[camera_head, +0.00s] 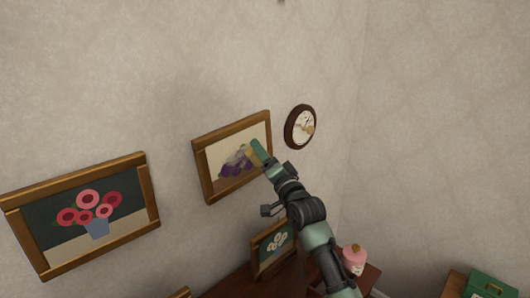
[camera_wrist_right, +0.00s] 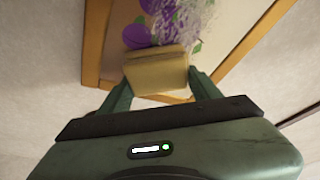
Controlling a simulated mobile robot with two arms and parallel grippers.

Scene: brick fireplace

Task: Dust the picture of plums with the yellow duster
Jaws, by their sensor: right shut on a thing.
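The picture of plums (camera_head: 220,187) hangs on the wall in a wooden frame, left of a round wall picture. Purple plums show in it, and in the right wrist view (camera_wrist_right: 145,15) pale specks cover part of the plums and leaves. My right gripper (camera_head: 257,150) is in front of the picture's right half, hiding part of it. In the right wrist view its fingers are shut on the yellow duster (camera_wrist_right: 155,72), a small block held over the picture's lower part. I cannot tell if the duster touches the surface. My left gripper is not in view.
A flower picture (camera_head: 45,260) hangs at left. The round dark-framed picture (camera_head: 290,127) hangs close on the right. Below, a smaller framed flower picture (camera_head: 262,262) stands by a dark wooden top, with a pink bottle (camera_head: 354,260) and a green box (camera_head: 490,283) further right.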

